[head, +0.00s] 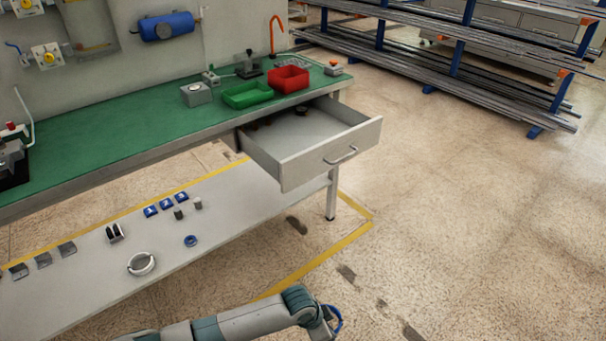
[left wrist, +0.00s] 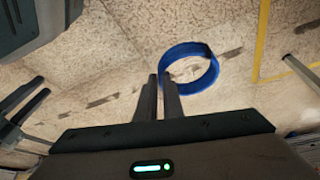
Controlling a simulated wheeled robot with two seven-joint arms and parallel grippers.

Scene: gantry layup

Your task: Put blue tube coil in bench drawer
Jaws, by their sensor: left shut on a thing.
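The blue tube coil (left wrist: 187,88) is a ring in the left wrist view, at the tips of my left gripper (left wrist: 160,78). The two fingers are shut on its near edge and hold it above the floor. In the head view the coil (head: 338,318) shows at the bottom, partly hidden by my left gripper (head: 326,324). The bench drawer (head: 310,158) is pulled open at the bench's right end, with a few dark items at its back. The coil is apart from the drawer. My right gripper (left wrist: 45,87) shows at the wrist view's left edge, its fingers apart and empty.
The green-topped bench (head: 120,130) carries a green tray (head: 247,95), a red bin (head: 289,79) and a grey block. The lower shelf (head: 90,285) holds a light ring, a small blue ring and several small parts. Open floor lies right of the drawer; a rack stands behind.

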